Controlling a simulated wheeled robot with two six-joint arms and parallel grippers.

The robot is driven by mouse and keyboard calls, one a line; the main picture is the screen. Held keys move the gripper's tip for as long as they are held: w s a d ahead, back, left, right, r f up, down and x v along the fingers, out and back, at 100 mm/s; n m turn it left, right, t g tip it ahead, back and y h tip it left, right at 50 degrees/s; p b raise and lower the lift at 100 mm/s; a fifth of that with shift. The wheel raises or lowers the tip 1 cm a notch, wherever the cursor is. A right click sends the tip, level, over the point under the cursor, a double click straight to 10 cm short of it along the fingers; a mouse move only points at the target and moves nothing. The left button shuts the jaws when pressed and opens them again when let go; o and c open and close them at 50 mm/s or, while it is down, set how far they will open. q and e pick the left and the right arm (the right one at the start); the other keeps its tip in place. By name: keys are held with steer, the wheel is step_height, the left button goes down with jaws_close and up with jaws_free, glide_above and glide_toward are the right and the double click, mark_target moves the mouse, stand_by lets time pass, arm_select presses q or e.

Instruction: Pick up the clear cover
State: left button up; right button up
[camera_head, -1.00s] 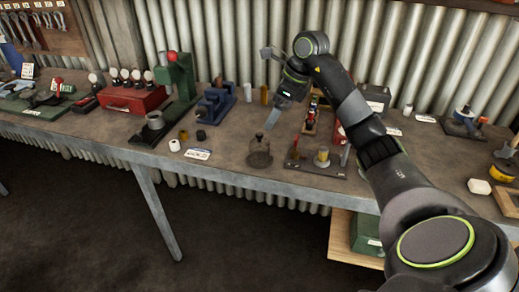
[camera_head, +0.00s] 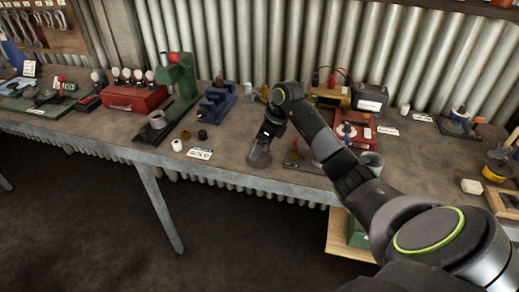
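The clear cover (camera_head: 258,158) is a small glass dome near the front edge of the bench, left of the picture's middle. It is mostly hidden behind and below my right gripper (camera_head: 262,146), which points down at it from above. The gripper's fingers overlap the cover's top; I cannot tell whether they are closed on it or only around it. The cover appears to stand on the bench top. My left gripper is not in view.
Left of the cover lie a card reading GOLD (camera_head: 199,153) and small cups (camera_head: 177,145). A green press (camera_head: 178,88) and blue vise (camera_head: 214,102) stand behind. A dark stand (camera_head: 298,164) is close on the right, partly behind my arm.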

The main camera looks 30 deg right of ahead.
steer(key=shift+c, duration=0.2)
steer(key=c, duration=1)
steer(key=shift+r, duration=0.1)
steer(key=shift+c, duration=0.2)
step_height(320, 180, up, 9)
steer(key=b, duration=0.2)
steer(key=shift+b, duration=0.35)
steer(key=shift+r, duration=0.45)
